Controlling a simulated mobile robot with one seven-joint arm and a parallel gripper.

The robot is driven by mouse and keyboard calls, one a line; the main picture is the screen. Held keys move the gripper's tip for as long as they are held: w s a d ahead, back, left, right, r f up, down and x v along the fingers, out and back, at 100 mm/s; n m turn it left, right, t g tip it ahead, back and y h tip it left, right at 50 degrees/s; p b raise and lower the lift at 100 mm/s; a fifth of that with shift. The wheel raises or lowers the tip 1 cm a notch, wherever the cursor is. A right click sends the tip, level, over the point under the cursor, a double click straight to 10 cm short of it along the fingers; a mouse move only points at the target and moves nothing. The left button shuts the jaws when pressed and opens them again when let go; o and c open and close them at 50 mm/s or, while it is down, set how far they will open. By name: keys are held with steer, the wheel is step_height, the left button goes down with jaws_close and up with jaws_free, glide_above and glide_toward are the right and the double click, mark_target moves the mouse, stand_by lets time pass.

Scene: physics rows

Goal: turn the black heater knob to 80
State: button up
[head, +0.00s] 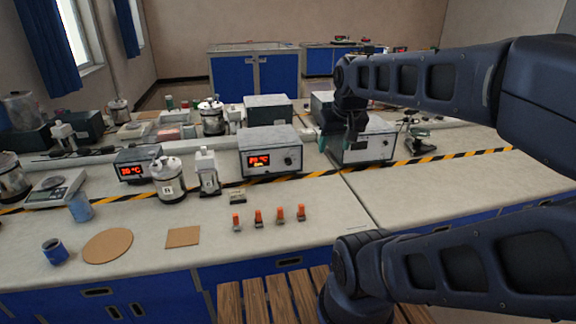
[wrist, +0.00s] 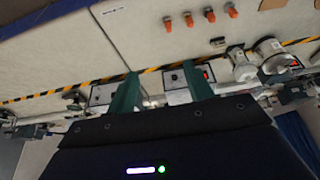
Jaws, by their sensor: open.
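A grey box with a red-orange display (head: 265,163) stands mid-bench in the head view. Its black knob (head: 288,160) is on the right of the front face. The display digits and the knob's setting are too small to read surely. In the wrist view the same box (wrist: 185,78) and its dark knob (wrist: 173,77) show between and beyond my fingers. My gripper (head: 336,147) hangs above the bench, to the right of the knob and in front of a second grey box (head: 375,148). Its green fingers are apart and empty in the wrist view (wrist: 162,74), not touching the knob.
A smaller display box (head: 132,165), a white-lidded vessel (head: 168,182) and a white device (head: 207,172) stand left of the heater. Several orange-topped items (head: 258,216) line the front. A black-yellow tape strip (head: 325,178) crosses the bench. The front right bench top is clear.

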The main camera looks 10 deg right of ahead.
steer(key=w+d+f+g+y, duration=0.2)
steer(key=w+f, duration=0.2)
steer(key=w, duration=0.9)
steer(key=w+d+f+n+g+h, duration=0.1)
steer(key=w+d+f+h, duration=0.2)
steer(key=w+f, duration=0.6)
steer(key=w+d+f+n+h, duration=0.15)
steer(key=w+f+h, duration=0.25)
steer(key=w+f, duration=0.5)
steer(key=w+a+r+n+t+h, duration=0.1)
steer(key=w+a+r+t+h, duration=0.1)
steer(key=w+r, duration=0.3)
steer(key=w+a+r+n+t+h, duration=0.1)
steer(key=w+a+r+t+h, duration=0.15)
steer(key=r, duration=0.45)
steer(key=a+r+n+t+h, duration=0.25)
steer(key=a+r+t, duration=0.35)
steer(key=a+r, duration=0.75)
glide_toward(288, 163)
steer(key=shift+n, duration=0.3)
steer(key=shift+x, duration=4.15)
